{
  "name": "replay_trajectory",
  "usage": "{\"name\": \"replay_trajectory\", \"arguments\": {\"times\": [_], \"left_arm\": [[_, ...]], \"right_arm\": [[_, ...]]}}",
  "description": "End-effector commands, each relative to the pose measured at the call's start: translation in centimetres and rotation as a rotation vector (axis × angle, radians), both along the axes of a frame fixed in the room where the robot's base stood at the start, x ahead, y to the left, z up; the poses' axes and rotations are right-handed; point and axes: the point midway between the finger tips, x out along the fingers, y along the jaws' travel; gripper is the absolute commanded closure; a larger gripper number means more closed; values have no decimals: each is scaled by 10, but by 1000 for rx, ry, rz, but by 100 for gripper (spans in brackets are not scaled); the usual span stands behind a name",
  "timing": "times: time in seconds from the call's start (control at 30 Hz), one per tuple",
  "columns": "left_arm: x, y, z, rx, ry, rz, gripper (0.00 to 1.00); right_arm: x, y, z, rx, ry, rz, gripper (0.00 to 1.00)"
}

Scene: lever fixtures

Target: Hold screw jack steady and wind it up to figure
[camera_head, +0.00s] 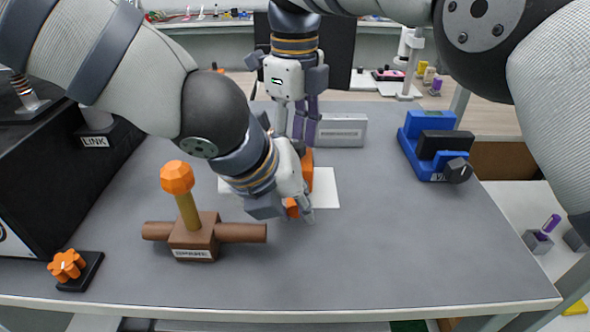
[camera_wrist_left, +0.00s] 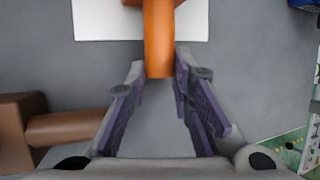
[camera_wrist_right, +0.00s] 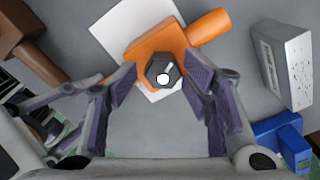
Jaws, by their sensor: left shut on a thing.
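The screw jack has an orange body (camera_wrist_right: 150,45) on a white sheet (camera_head: 325,188), with a dark hexagonal knob (camera_wrist_right: 163,72) on top and an orange bar (camera_wrist_left: 159,45) out of its side. My left gripper (camera_head: 302,212) is shut on the end of this bar; in the left wrist view its fingertips (camera_wrist_left: 158,70) lie on either side of it. My right gripper (camera_head: 303,142) points down above the jack. In the right wrist view its open fingertips (camera_wrist_right: 161,85) stand apart on both sides of the knob. In the head view my arms hide much of the jack.
A brown fixture (camera_head: 193,236) with an orange-topped lever stands front left, beside an orange star knob (camera_head: 67,265) on a black base. A grey labelled box (camera_head: 343,130) stands behind the jack. A blue fixture (camera_head: 412,127) stands back right. The front right tabletop is clear.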

Motion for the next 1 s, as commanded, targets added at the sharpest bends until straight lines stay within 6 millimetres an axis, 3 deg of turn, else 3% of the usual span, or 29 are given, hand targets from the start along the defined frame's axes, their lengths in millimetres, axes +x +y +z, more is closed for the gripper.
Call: {"name": "replay_trajectory", "arguments": {"times": [0.23, 0.53, 0.67, 0.83, 1.0], "left_arm": [[-1, 2, -4, 6, 8, 3, 100], [-2, 3, -4, 9, 10, 5, 100], [-2, 3, -4, 9, 10, 5, 100], [-2, 3, -5, 9, 10, 6, 100], [-2, 3, -5, 9, 10, 6, 100]], "right_arm": [[1, 0, 27, 1, -1, 1, 55], [0, 0, 29, 0, -1, 1, 55], [0, -1, 18, -1, 2, 0, 55], [-1, -1, -22, -1, 4, 1, 55], [0, -1, -22, 7, 3, 467, 55]]}}
